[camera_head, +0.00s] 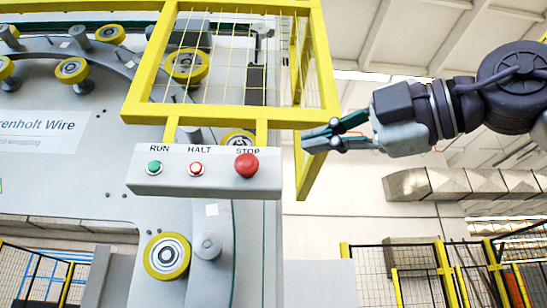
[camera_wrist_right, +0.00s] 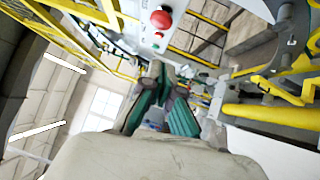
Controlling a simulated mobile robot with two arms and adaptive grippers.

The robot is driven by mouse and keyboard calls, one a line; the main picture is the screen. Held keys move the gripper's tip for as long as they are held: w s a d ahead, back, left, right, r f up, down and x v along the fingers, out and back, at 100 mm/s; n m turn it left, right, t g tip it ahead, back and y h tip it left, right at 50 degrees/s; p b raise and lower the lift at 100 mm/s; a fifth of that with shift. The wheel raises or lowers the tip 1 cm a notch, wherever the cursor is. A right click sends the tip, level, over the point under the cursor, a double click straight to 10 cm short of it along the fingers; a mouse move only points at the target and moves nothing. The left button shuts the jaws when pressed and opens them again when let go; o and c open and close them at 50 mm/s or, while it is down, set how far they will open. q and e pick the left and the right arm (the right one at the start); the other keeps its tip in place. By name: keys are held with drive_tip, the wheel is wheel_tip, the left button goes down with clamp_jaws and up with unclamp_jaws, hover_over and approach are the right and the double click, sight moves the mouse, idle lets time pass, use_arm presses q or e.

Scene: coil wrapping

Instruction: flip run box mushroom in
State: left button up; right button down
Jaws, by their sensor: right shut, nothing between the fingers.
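A grey control box (camera_head: 207,180) hangs below the yellow guard frame in the head view. It carries a green RUN button (camera_head: 154,168), a small red HALT button (camera_head: 196,169) and a large red mushroom STOP button (camera_head: 247,165) at its right end. The red mushroom button also shows at the top of the right wrist view (camera_wrist_right: 161,18). My right gripper (camera_head: 305,139) is shut and empty. In the head view it appears to the right of the box and slightly above the mushroom button, apart from it in the picture. My left gripper is in neither view.
A yellow guard frame with wire mesh (camera_head: 128,108) stands above the box, its right post close to my right fingers. The grey machine panel (camera_head: 60,180) with yellow rollers (camera_head: 167,256) lies behind. Yellow-posted fencing (camera_head: 440,275) stands at lower right.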

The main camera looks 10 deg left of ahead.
drive_tip(key=shift+s+d+r, duration=0.1)
drive_tip(key=shift+s+r, duration=0.25)
drive_tip(key=shift+s, duration=0.35)
drive_tip(key=shift+t, duration=0.3)
drive_tip(key=p, duration=0.6)
approach(239, 163)
drive_tip(key=s+a, duration=0.1)
drive_tip(key=a, duration=0.3)
drive_tip(key=w+p, duration=0.1)
drive_tip(key=w, duration=0.1)
drive_tip(key=w+a+r+p, duration=0.1)
drive_tip(key=shift+w+p, duration=0.25)
drive_tip(key=shift+p, duration=0.1)
drive_tip(key=shift+a+f, duration=0.1)
drive_tip(key=shift+a, duration=0.05)
